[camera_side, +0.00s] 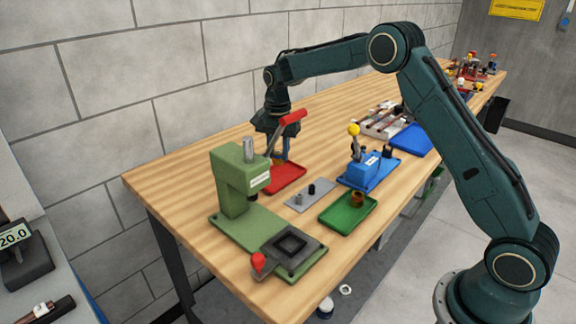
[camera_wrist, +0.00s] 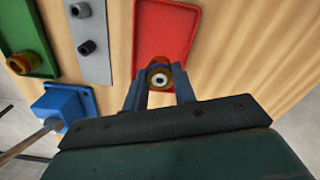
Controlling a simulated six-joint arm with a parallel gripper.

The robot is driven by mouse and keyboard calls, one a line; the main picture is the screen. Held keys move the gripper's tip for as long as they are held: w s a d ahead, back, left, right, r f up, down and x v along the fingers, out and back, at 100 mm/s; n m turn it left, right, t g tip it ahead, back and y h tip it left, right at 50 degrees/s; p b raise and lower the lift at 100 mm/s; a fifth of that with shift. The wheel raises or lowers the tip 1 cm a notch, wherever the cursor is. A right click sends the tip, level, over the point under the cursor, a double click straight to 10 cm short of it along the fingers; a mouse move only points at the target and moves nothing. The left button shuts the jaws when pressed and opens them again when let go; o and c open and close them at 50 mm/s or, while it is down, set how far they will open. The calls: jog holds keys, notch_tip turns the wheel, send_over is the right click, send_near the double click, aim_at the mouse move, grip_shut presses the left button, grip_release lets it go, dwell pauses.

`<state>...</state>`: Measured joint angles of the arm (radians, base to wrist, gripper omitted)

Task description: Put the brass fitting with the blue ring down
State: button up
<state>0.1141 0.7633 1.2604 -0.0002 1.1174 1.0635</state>
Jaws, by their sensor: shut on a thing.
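My gripper (camera_wrist: 159,80) points down, its two fingers shut on a brass fitting (camera_wrist: 160,66). The fitting's round end shows a pale ring around a dark hole; I cannot make out a blue ring on it. In the wrist view it overlaps the near edge of a red tray (camera_wrist: 165,25). In the side view my gripper (camera_side: 281,157) is at the left, far part of the red tray (camera_side: 292,181), partly behind the green press's lever. I cannot tell whether the fitting touches the tray. The visible tray floor is empty.
A green hand press (camera_side: 232,185) with a red-handled lever stands left of the red tray. A grey plate (camera_side: 308,196) with two dark pegs, a green tray (camera_side: 335,213) holding another brass fitting (camera_side: 357,199), and a blue fixture (camera_side: 368,168) stand nearby. Bare wood lies behind the red tray.

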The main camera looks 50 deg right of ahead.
aim_at(279, 164)
jog(key=shift+f, duration=2.2)
jog(key=shift+f, duration=0.1)
jog(key=o, duration=1)
jog(key=shift+o, duration=0.2)
notch_tip(279, 164, up, 12)
jog(key=shift+r, duration=0.1)
